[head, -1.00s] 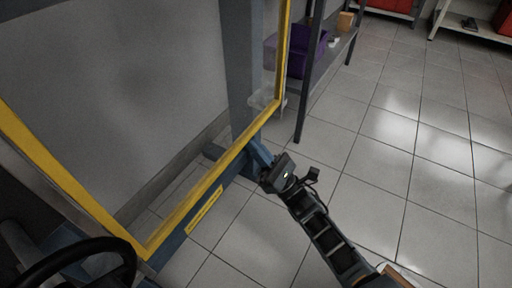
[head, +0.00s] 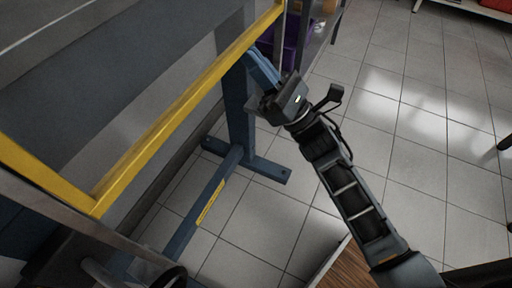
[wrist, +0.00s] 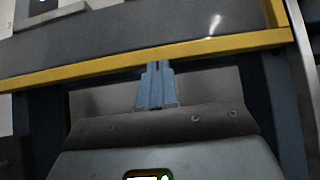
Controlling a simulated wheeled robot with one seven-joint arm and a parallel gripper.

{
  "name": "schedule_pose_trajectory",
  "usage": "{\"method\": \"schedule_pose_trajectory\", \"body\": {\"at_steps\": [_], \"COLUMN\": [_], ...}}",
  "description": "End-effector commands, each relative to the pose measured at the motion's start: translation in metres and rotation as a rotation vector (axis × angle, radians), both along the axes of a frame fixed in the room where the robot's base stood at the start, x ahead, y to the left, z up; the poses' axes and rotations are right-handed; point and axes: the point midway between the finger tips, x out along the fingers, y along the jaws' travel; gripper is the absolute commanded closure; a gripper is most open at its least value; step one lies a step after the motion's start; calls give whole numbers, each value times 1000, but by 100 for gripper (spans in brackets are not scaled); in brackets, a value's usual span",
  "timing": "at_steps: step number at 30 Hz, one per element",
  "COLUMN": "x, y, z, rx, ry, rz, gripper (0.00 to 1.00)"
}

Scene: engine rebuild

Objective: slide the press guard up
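The press guard is a clear panel in a yellow frame. Its yellow lower bar (head: 150,140) runs diagonally across the left of the head view, in front of the blue press frame (head: 237,110). The bar also crosses the wrist view (wrist: 90,72). My gripper (head: 262,66) is at the lower bar near its right end. In the wrist view its blue fingers (wrist: 157,66) are close together, with their tips at the bar's lower edge. They look shut, with nothing visible between them; the exact contact at the tips is too small to tell.
The press's blue foot (head: 265,170) and a low beam with a yellow label (head: 210,200) are below the guard. A shelf with a purple bin (head: 290,35) stands behind. A wooden surface (head: 345,268) is at the bottom. The tiled floor at right is mostly clear.

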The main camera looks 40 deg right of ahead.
Motion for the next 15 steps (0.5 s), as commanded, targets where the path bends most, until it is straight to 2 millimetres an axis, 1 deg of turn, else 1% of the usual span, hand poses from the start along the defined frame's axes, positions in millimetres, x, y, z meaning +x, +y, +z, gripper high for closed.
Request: {"method": "schedule_pose_trajectory", "body": {"at_steps": [1,6,9,12,15], "x": [0,0,1,1,1], "y": [1,1,1,1,1], "z": [28,84,110,133,150], "rx": [-2,-3,-1,-1,0], "ry": [-5,-5,-3,-3,-1], "rz": [1,0,1,1,1], "gripper": [100,100,100,100,100]}}
